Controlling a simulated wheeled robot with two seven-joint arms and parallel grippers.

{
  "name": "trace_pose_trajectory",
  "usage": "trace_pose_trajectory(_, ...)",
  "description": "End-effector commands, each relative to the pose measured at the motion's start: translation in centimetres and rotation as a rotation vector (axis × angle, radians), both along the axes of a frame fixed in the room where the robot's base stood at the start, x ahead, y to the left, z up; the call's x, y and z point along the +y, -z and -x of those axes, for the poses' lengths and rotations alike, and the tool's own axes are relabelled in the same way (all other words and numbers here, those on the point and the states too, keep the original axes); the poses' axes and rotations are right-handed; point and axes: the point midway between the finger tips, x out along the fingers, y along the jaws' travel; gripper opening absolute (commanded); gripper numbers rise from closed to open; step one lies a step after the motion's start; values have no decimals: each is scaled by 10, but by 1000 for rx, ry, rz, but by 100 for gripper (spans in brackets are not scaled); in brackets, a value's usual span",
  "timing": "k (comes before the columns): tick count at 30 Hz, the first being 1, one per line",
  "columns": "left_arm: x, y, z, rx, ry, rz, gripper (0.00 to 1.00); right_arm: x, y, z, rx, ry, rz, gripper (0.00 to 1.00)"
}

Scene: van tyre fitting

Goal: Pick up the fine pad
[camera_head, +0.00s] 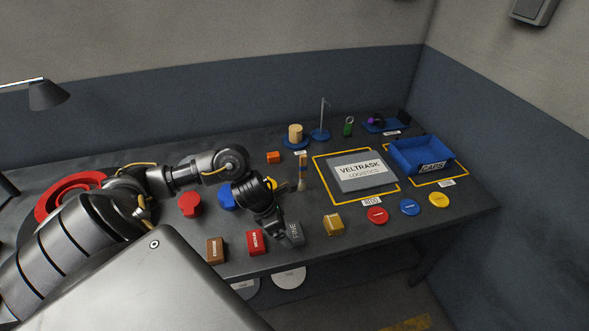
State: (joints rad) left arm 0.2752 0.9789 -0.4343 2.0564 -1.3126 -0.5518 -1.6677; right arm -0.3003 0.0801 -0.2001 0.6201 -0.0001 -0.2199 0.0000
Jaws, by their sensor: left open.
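The fine pad (296,234) is a small grey block with faint lettering that I cannot read surely. It lies near the front edge of the dark workbench, in a row with a brown block (215,250), a red block (254,242) and a yellow block (333,225). My left gripper (281,234) points down at the grey block's left side, open. Its fingers partly cover the block, and I cannot tell whether they touch it. My right gripper is not in view.
Behind the gripper lie a blue piece (227,198), a red piece (190,204) and a standing brush (302,172). A labelled grey panel (362,172) and a blue bin (421,155) are at right. Coloured discs (410,207) lie near the front right edge.

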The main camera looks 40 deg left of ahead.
Motion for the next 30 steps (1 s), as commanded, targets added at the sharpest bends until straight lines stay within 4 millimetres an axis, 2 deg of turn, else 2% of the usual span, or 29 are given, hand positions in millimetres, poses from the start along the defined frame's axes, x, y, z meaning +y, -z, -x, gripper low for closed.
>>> trace_pose_trajectory(5,-3,8,-5,2,-5,3,94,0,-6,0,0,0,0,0)
trace_pose_trajectory(9,-7,26,-14,4,-5,4,94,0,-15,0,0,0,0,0)
trace_pose_trajectory(13,-9,41,-20,0,-5,2,94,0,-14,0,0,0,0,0)
trace_pose_trajectory(22,-10,46,-21,-2,-2,-1,94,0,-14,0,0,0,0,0)
trace_pose_trajectory(30,-10,46,-21,-2,-2,-1,60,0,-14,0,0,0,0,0)
